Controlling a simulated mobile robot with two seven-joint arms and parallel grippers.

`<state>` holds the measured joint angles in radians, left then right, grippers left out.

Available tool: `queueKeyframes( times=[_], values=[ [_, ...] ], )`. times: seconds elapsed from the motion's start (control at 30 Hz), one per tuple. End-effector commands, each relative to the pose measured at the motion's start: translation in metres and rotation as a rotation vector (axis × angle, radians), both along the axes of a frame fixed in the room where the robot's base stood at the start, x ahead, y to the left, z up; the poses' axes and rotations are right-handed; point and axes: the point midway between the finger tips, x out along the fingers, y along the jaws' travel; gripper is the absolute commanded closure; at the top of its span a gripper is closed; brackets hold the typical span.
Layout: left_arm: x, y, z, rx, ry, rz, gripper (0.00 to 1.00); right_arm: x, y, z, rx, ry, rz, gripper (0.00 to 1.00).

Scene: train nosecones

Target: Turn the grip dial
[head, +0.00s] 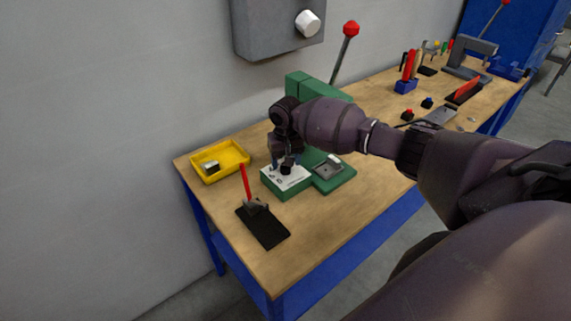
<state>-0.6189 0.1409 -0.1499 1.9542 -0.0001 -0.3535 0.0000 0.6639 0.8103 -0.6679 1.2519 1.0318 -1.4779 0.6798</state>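My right gripper (286,168) points down at a small green control box with a white top panel (294,182) on the wooden table. Its fingertips are at or just above small dark parts on the panel. Which part is the grip dial I cannot tell, as the gripper covers part of the panel. Whether the fingers touch or hold anything is too small to see. A larger white knob (308,23) sits on a grey wall box (275,30), away from the gripper. My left gripper is out of view.
A green press (338,178) with a red-knobbed lever (350,30) stands beside the control box, partly behind my arm. A yellow tray (232,153) is at the left. A red-handled tool (245,182) stands on a black mat (262,226).

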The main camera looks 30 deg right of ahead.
Motion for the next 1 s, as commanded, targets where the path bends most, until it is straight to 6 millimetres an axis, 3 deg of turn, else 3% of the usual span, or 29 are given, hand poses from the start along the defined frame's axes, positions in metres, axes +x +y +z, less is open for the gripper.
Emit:
queueKeyframes(
  times=[0.2, 0.53, 0.87, 1.0],
  values=[
    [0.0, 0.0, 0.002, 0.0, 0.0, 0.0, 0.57, 0.0, 0.001, -0.017, 0.001, 0.0, 0.0, 0.39],
    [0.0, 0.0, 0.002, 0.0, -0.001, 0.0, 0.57, 0.0, 0.0, -0.02, 0.001, 0.0, 0.0, 0.39],
    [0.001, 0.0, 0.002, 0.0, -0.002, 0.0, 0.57, 0.0, 0.0, -0.02, 0.0, 0.0, 0.001, 0.88],
    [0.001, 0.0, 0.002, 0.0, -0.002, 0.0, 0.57, 0.0, 0.0, -0.02, 0.0, 0.0, 0.005, 0.88]
  ],
)
